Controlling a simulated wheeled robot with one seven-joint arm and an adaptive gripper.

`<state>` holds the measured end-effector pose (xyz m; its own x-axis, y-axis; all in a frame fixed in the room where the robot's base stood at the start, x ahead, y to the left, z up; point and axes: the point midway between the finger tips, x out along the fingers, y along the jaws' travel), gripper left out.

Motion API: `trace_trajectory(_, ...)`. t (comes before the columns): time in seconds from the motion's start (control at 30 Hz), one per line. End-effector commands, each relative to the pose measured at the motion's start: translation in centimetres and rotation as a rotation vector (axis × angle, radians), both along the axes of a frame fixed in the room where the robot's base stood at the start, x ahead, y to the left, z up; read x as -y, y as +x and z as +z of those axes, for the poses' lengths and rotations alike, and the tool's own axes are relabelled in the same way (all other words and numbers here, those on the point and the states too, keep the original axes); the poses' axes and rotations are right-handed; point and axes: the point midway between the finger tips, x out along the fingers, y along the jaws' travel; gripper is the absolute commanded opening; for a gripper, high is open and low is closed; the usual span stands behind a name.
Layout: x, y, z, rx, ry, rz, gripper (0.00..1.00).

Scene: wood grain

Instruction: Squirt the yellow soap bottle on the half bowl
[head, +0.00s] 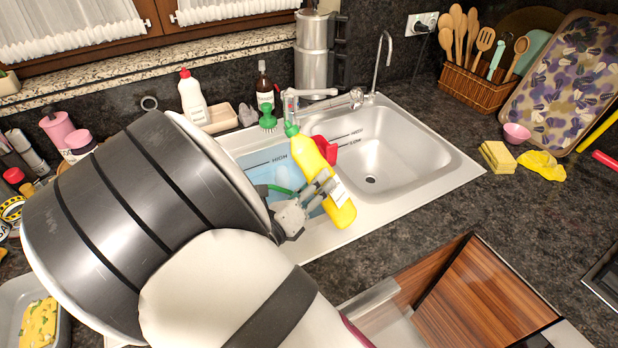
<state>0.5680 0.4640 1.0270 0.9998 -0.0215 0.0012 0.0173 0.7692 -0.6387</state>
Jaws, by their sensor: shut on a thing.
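The yellow soap bottle (341,210) has a green cap and a white label, and it is tilted with its cap to the upper left. My gripper (318,194) is shut on the bottle and holds it over the divider between the two sink basins. The fingers are partly hidden behind my arm and against the bottle. A small pink bowl (517,133) sits on the counter at the right; I cannot tell whether it is the half bowl. Items in the left basin (262,160) are mostly hidden by my arm and the bottle.
The right basin (385,150) looks empty. The faucet (325,100) stands behind the sink, with a green brush (267,120) and a white bottle (192,100) near it. Yellow sponges (497,156) lie right of the sink.

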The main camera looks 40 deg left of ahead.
Motion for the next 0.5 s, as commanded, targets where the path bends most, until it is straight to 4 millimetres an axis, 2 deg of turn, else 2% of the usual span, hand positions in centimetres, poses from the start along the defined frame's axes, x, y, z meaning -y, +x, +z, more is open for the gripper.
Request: trace_trajectory(0.5,0.37,0.00,-0.11,0.001,-0.030,-0.001,0.00)
